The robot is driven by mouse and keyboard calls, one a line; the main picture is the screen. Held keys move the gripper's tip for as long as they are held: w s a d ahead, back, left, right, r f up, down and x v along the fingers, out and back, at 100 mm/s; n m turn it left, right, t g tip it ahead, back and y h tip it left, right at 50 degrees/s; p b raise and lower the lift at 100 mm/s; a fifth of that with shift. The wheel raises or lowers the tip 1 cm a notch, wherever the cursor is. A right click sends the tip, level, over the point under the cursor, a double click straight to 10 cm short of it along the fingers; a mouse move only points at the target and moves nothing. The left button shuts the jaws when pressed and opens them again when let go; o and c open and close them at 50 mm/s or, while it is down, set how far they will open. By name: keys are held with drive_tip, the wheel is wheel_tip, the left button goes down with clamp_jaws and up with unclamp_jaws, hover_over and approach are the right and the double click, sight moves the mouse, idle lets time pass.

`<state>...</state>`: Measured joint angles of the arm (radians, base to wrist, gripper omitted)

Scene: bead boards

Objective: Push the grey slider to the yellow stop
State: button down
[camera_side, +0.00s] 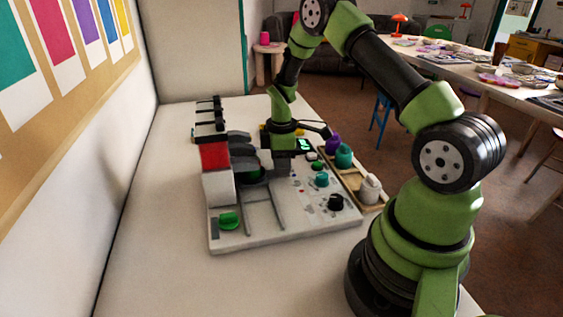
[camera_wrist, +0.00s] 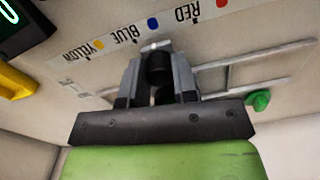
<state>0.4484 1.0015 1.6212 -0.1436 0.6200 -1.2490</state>
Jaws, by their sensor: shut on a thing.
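My gripper (camera_side: 284,158) is low over the middle of the pale board (camera_side: 300,235), beside the rails. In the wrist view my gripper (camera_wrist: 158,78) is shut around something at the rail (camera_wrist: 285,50). The grey slider is mostly hidden by the fingers, so its shape cannot be told. A printed strip beside the rail carries upside-down labels with coloured dots. The yellow mark (camera_wrist: 99,44) is left of the fingers, the blue dot (camera_wrist: 152,23) is close to the fingertips, and the red dot (camera_wrist: 221,4) is at the right.
A green knob (camera_side: 229,220) sits at the board's near left corner. A red, white and black block stack (camera_side: 215,155) rises at the left. A yellow part (camera_wrist: 17,80) is at the wrist view's left.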

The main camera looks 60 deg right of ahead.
drive_tip(key=shift+w+d, duration=2.95)
drive_tip(key=shift+w, duration=0.1)
drive_tip(key=c, duration=0.9)
unclamp_jaws()
drive_tip(key=shift+r, duration=0.1)
wheel_tip(320, 180, up, 10)
drive_tip(key=shift+d+f, duration=0.1)
